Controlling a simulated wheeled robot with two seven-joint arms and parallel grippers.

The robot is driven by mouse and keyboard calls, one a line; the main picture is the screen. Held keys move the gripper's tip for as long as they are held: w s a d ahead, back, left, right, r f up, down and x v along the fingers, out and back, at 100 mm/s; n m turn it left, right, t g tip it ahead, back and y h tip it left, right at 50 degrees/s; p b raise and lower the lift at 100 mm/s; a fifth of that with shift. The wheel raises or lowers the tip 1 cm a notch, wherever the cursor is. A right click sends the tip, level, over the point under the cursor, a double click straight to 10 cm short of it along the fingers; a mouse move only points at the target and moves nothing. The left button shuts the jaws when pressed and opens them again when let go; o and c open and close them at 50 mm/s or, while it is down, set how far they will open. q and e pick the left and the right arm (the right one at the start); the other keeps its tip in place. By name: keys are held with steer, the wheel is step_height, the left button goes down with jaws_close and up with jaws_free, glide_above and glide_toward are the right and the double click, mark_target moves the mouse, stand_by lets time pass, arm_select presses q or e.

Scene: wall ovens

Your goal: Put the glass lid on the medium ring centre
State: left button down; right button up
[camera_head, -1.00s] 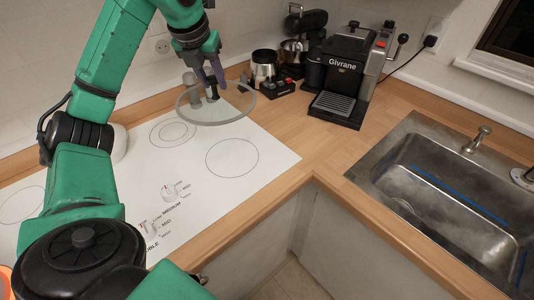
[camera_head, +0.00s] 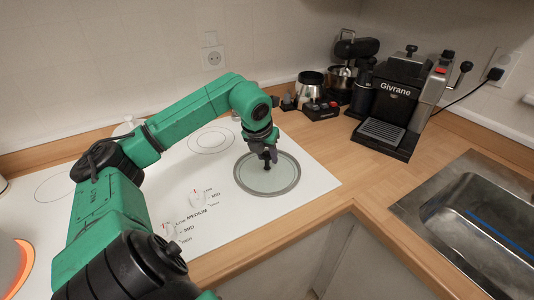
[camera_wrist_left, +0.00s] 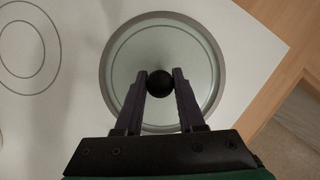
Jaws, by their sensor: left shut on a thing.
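The round glass lid (camera_head: 284,183) has a grey rim and a black knob. It lies flat at the right part of the white hob, over the right-hand single cooking ring. In the left wrist view the lid (camera_wrist_left: 128,62) is seen from above, and the ring's thin circle (camera_wrist_left: 161,25) shows through the glass, roughly concentric with the rim. My left gripper (camera_head: 267,158) points down and is shut on the black knob (camera_wrist_left: 160,84). I cannot tell whether the lid touches the hob or hovers just above it. My right gripper is not in view.
The white hob (camera_head: 120,217) has a double ring (camera_head: 211,140) at the back and control marks near its front. A coffee machine (camera_head: 388,112), a steel pot (camera_head: 309,87) and a mixer stand at the back right. A steel sink (camera_head: 440,225) lies at the right.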

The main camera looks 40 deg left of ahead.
arm_select(q)
steer(key=shift+f, duration=0.1)
steer(key=c, duration=0.5)
jaws_free()
steer(key=v, duration=1.2)
steer(key=shift+r+p, duration=0.2)
steer(key=shift+p, duration=0.2)
